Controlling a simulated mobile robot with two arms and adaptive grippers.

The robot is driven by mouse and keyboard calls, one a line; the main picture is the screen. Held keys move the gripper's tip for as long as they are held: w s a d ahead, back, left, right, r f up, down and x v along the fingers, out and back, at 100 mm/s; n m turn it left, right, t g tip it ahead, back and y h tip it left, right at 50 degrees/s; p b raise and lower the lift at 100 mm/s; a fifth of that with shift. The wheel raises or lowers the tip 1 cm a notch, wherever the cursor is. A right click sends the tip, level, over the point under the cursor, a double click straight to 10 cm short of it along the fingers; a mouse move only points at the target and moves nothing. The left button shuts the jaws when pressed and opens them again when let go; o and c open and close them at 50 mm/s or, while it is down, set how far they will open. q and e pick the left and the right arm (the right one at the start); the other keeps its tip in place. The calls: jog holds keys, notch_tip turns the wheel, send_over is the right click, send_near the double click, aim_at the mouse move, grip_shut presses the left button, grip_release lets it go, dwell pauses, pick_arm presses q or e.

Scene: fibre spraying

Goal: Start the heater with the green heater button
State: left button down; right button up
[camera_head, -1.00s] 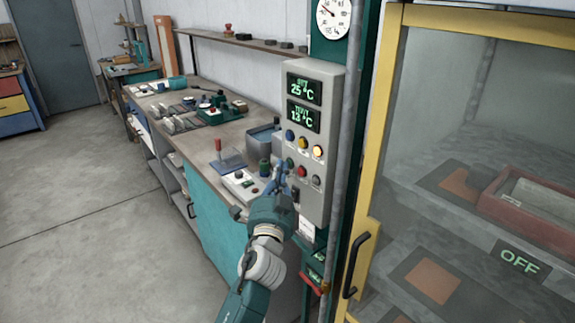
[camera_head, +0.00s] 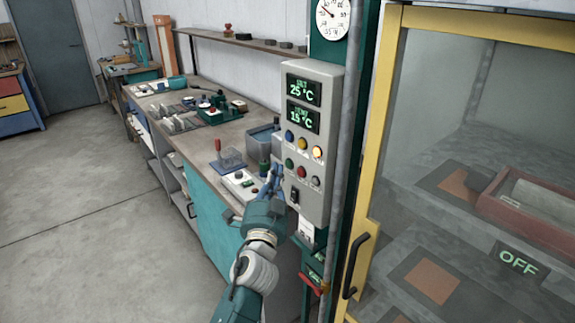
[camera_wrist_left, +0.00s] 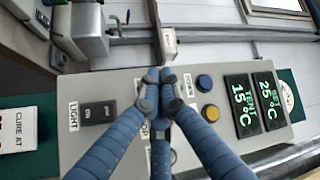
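The grey control box (camera_head: 322,200) carries the green button (camera_head: 289,163) at the left of its lower row, beside a red one (camera_head: 302,171) and a grey one. A yellowish lamp (camera_head: 317,152) glows at the right of the upper row. My left gripper (camera_head: 275,172) is just left of the green button and looks apart from it. In the left wrist view, its blue fingers (camera_wrist_left: 160,85) are shut with tips together, holding nothing visible. They hide part of the box face there, and I cannot make out the green button. My right gripper is not in view.
The displays read 25 °C (camera_head: 304,90) and 15 °C (camera_head: 303,117). A black light switch (camera_head: 295,196) sits low on the box. The yellow-framed cabinet (camera_head: 385,120) stands at right, with an OFF sign (camera_head: 518,262). A cluttered workbench (camera_head: 190,139) stands at left.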

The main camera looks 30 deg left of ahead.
pick_arm(q)
jog(key=shift+s+a+p, duration=0.15)
jog(key=shift+s+a, duration=0.15)
jog(key=shift+s, duration=0.45)
jog(key=shift+s+a+p, duration=0.1)
jog(key=shift+s+a, duration=0.25)
jog(key=shift+s, duration=0.45)
jog(key=shift+s+a+p, duration=0.15)
jog(key=shift+s+a, duration=0.15)
jog(key=shift+s, duration=0.45)
